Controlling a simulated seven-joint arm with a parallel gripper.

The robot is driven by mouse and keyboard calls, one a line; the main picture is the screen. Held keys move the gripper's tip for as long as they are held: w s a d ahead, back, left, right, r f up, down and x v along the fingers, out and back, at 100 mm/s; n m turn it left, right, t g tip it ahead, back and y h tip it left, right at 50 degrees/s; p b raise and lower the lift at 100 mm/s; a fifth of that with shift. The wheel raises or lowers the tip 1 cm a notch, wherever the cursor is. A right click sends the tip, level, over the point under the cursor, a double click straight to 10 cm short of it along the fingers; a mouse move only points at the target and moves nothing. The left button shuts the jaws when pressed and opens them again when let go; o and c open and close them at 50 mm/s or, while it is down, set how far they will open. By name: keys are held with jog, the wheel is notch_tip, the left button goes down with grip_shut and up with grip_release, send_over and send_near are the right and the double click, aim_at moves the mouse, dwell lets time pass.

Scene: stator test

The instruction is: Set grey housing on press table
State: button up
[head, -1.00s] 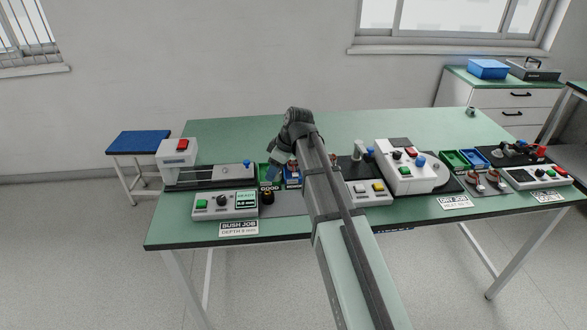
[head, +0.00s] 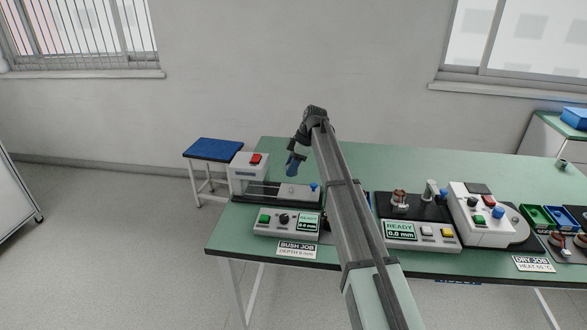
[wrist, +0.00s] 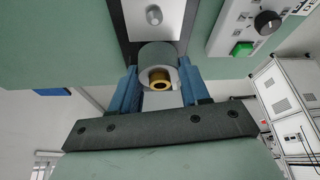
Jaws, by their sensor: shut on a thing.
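My gripper (head: 294,166) hangs above the bed of the bush press (head: 247,174) at the left of the bench. In the wrist view its blue fingers (wrist: 157,80) are shut on the grey housing (wrist: 156,53), a short cylinder with a brass ring (wrist: 160,77) showing in its near end. The press bed shows beyond the housing as a silver plate (wrist: 170,27) with a round knob (wrist: 153,14). The housing partly hides this plate. I cannot tell the gap between them. In the head view the housing is too small to make out.
The press control box (head: 287,222) stands in front of the bed; its green button (wrist: 242,48) shows close by in the wrist view. A depth gauge station (head: 418,230) and white dryer unit (head: 487,214) stand to the right. A blue-topped stool (head: 213,149) is left of the bench.

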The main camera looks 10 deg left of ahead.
jog(key=shift+f, duration=2.4)
jog(key=shift+f, duration=1.4)
jog(key=o, duration=1.2)
jog(key=shift+c, duration=0.2)
jog(key=v, duration=1.4)
jog(key=shift+w+a, duration=0.1)
jog(key=shift+a, duration=0.05)
